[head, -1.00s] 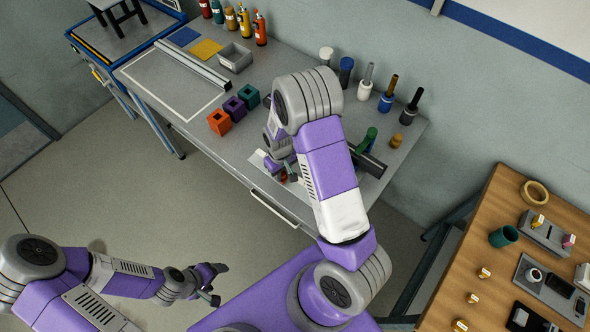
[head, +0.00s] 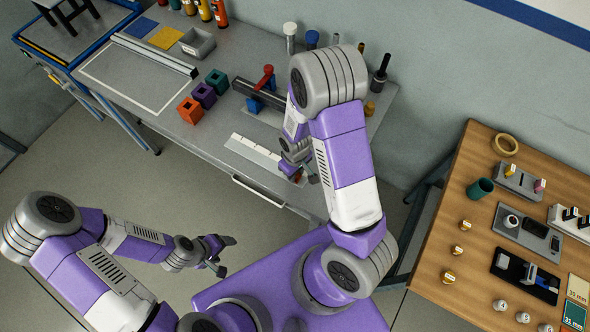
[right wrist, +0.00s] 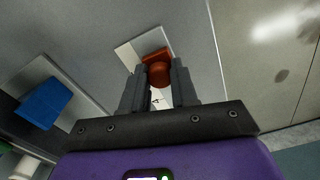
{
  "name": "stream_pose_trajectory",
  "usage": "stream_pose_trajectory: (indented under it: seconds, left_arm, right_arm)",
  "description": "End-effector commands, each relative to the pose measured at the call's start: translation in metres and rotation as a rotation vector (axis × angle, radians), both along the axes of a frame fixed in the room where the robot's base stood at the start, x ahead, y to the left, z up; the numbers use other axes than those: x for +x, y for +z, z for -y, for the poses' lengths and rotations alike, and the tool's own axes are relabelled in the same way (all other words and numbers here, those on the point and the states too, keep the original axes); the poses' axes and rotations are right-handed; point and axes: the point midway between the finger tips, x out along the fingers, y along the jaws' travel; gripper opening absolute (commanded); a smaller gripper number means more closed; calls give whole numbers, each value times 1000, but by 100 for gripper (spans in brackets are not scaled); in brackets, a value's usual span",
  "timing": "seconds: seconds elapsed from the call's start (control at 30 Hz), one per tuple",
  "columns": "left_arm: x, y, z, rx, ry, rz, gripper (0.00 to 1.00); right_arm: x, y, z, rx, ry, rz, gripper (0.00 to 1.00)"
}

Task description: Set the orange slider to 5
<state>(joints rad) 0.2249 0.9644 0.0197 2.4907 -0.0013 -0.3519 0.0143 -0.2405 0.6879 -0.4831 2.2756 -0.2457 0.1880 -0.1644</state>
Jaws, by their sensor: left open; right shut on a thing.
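The orange slider (head: 289,169) is at the right part of a white scale strip (head: 252,149) near the front edge of the grey bench. My right gripper (head: 302,170) is down at the slider, with its arm hiding part of the area. In the right wrist view, the slider's orange body (right wrist: 154,54) and round knob show at the fingertips, and my right gripper (right wrist: 160,85) is closed around the knob. My left gripper (head: 223,255) is open and empty, off the bench front, over the floor.
A dark rail with a blue block (head: 255,104) and red lever (head: 267,74) lies behind the scale. Orange (head: 190,110), purple (head: 204,95) and teal (head: 217,80) blocks stand to its left. A wooden table (head: 435,240) with small items is at right.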

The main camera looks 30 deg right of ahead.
Motion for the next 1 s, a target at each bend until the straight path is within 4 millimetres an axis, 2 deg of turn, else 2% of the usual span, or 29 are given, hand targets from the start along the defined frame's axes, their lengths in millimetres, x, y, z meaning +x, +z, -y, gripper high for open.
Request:
stream_pose_trajectory:
  seconds: [0.07, 0.1, 0.27, 0.53, 0.63, 1.0]
  left_arm:
    - [0, 0, 0, 0, 0, 0, 73]
    - [0, 0, 0, 0, 0, 0, 73]
    - [0, 0, 0, 0, 0, 0, 73]
    - [0, 0, 0, 0, 0, 0, 73]
    - [0, 2, 0, 0, 0, 0, 73]
    - [0, 15, 0, 0, 0, 0, 73]
  right_arm:
    - [-3, 0, 2, -1, -4, -9, 0]
    - [-3, -1, 2, -1, -4, -9, 30]
    - [-3, 0, 2, -2, -5, -9, 54]
    - [-2, 0, 1, -2, -5, -6, 54]
    - [-1, 7, 1, -1, -5, -4, 54]
    - [-1, 65, 1, -1, -5, -3, 54]
